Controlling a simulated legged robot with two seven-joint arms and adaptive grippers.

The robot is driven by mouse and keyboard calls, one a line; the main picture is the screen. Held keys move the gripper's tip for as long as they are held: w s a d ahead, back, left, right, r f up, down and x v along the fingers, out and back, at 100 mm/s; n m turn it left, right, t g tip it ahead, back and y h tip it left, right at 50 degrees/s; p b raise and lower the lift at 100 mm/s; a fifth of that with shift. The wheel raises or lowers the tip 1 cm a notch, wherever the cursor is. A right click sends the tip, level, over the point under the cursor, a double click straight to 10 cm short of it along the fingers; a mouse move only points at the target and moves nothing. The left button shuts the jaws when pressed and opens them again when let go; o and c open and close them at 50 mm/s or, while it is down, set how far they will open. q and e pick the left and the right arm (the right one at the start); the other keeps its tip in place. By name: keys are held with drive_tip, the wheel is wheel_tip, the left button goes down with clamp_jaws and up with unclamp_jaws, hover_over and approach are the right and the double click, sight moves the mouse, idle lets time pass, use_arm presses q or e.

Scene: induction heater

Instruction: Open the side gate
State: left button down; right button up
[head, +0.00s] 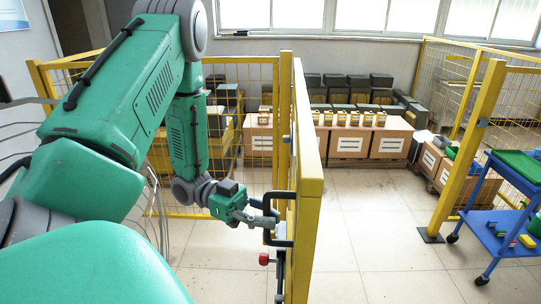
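The side gate (309,185) is a yellow frame seen nearly edge-on at the middle of the head view. It stands swung out toward me, with a wide gap between it and the yellow post on the right. A black handle (284,243) is on its left face, with a red knob (264,259) just below. My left gripper (266,212) is at the handle, its dark fingers overlapping it. I cannot tell whether the fingers are closed around the handle or only beside it. My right gripper is not in view.
A yellow post (468,150) with mesh fence bounds the gap on the right. Cardboard boxes (352,143) line the back. The tiled floor in the gap is clear.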

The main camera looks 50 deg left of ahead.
sight(268, 193)
use_arm(q)
drive_tip(key=c, duration=1.6)
unclamp_jaws()
drive_tip(key=shift+w+a+r, duration=0.1)
drive_tip(key=shift+w+r, duration=0.1)
drive_tip(key=shift+r, duration=0.05)
drive_tip(key=shift+o, duration=0.3)
drive_tip(key=shift+a+f, duration=0.2)
drive_tip(key=shift+a, duration=0.1)
wheel_tip(268, 193, up, 9)
drive_tip(key=shift+d, duration=0.15)
drive_tip(key=shift+r, duration=0.4)
drive_tip(key=shift+w+a, duration=0.1)
drive_tip(key=shift+a, duration=0.25)
drive_tip(key=shift+d, duration=0.2)
